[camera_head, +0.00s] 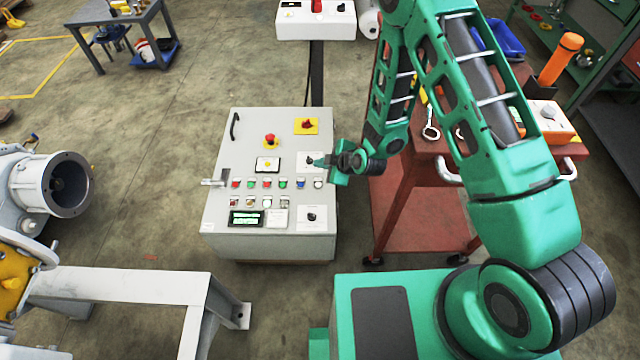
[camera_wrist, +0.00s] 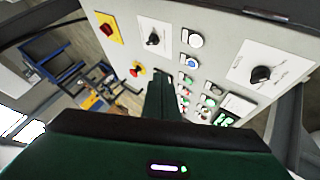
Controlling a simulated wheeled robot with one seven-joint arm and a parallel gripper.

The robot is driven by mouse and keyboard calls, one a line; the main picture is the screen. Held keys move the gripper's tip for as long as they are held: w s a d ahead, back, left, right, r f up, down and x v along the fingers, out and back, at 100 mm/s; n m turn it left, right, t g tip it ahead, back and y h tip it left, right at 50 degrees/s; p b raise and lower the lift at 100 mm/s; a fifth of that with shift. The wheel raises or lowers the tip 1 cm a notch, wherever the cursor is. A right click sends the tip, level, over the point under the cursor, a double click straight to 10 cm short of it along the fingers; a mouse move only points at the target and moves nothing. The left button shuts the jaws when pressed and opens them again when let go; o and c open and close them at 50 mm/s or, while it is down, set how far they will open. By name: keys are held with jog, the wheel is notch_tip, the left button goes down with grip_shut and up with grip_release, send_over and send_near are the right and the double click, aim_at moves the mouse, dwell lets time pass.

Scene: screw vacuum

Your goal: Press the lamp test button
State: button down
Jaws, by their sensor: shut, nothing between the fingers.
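A grey control panel (camera_head: 218,150) stands on the floor in the middle of the head view. An upper row of round buttons runs across it, with a blue button (camera_head: 300,183) and a white button (camera_head: 318,183) at its right end. The wrist view shows the white button (camera_wrist: 195,40) and blue button (camera_wrist: 190,62) too. Labels are too small to read, so I cannot tell which is the lamp test button. My gripper (camera_head: 319,161) is shut and empty over the panel's right edge, near the upper black knob (camera_wrist: 153,38). Its fingers (camera_wrist: 162,95) appear left of the buttons in the wrist view.
A red emergency stop (camera_head: 270,140), a red switch on yellow (camera_head: 306,125), a lower black knob (camera_head: 311,216) and a metal lever (camera_head: 213,182) stick out from the panel. A red cart (camera_head: 410,215) stands right. A white-grey frame (camera_head: 130,287) stands at front left.

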dwell(0.3)
jog(key=shift+f, duration=4.35)
jog(key=shift+f, duration=0.15)
jog(key=shift+f, duration=0.2)
jog(key=shift+f, duration=0.45)
jog(key=shift+r, duration=0.85)
jog(key=shift+r, duration=2.5)
